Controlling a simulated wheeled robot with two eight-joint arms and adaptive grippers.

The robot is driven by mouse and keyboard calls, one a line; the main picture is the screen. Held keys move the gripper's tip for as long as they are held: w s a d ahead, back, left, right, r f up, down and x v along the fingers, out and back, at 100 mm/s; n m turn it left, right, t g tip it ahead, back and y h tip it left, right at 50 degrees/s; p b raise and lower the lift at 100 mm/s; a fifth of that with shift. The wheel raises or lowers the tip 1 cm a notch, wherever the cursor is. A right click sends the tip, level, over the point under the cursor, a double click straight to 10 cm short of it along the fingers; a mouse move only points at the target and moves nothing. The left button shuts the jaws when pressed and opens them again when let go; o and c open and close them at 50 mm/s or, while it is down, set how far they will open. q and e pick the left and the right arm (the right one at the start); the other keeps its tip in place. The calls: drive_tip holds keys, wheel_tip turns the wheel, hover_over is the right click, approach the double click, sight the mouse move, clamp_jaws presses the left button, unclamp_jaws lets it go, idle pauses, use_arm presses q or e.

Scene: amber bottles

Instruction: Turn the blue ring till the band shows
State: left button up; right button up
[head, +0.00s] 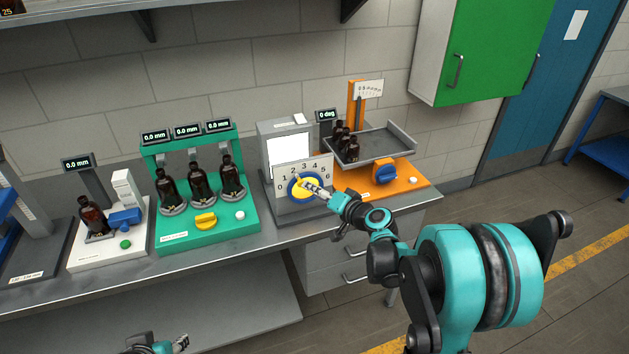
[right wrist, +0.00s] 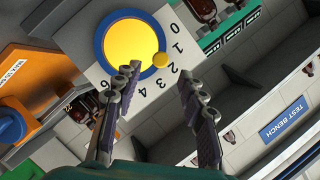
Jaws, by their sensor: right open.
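The blue ring (head: 291,194) surrounds a yellow disc on the numbered dial plate of a grey station. In the right wrist view the ring (right wrist: 103,62) has a small yellow knob (right wrist: 160,60) at its edge, near the 1 and 2. The white screen (head: 285,156) above the dial looks blank, with no band visible. My right gripper (head: 317,189) is in front of the dial's right side. In the right wrist view its open fingers (right wrist: 158,80) stand on either side of the knob's line, apparently empty; contact cannot be told. My left gripper (head: 182,342) shows only partly at the bottom edge.
The green station (head: 240,228) with several amber bottles is left of the dial. The orange station (head: 408,187) with a tilted tray and blue knob is close on the right. A white station (head: 85,258) stands farther left. The bench's front edge (head: 280,238) is clear.

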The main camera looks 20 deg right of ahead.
sight(301, 183)
drive_tip(key=b+x, duration=0.1)
drive_tip(key=x, duration=0.6)
drive_tip(key=shift+w+a+f+b, duration=0.1)
drive_tip(key=shift+w+a+b, duration=0.05)
drive_tip(key=shift+w+b, duration=0.2)
clamp_jaws()
